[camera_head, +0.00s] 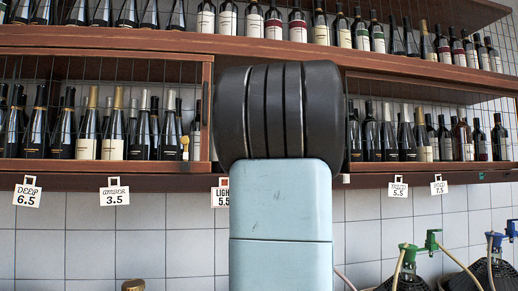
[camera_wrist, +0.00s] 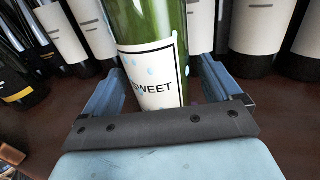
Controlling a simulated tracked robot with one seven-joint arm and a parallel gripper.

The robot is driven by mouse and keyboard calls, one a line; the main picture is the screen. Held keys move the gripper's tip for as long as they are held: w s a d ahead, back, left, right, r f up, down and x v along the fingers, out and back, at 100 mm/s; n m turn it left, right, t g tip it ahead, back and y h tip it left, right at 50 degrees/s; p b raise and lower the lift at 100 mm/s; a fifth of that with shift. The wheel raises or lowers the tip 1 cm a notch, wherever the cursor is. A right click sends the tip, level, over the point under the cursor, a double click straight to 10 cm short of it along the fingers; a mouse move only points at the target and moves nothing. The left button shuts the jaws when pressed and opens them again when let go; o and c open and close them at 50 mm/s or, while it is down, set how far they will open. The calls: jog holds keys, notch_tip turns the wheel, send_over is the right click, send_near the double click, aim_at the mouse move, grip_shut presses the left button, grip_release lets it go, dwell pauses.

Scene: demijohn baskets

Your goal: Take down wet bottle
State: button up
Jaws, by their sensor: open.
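A green glass bottle (camera_wrist: 158,24) with a white, black-bordered label reading "SWEET" stands in the wrist view, its top cut off by the frame. Pale blue droplets dot its glass and label, so it looks wet. My gripper (camera_wrist: 160,72) is open, with one blue finger on each side of the bottle's lower part. The bottle is between the fingers; I cannot tell whether either one touches it. In the head view my own arm covers the middle of the shelves, and neither my gripper nor this bottle can be made out there.
Dark bottles with white labels (camera_wrist: 262,30) stand close behind and beside my gripper on a brown shelf. The head view shows a lower shelf (camera_head: 100,165) and an upper shelf (camera_head: 140,41) full of bottles. Price tags hang below. Demijohns with green and blue taps (camera_head: 432,240) stand lower right.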

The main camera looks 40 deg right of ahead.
jog(key=shift+x, duration=1.35)
jog(key=c, duration=1.6)
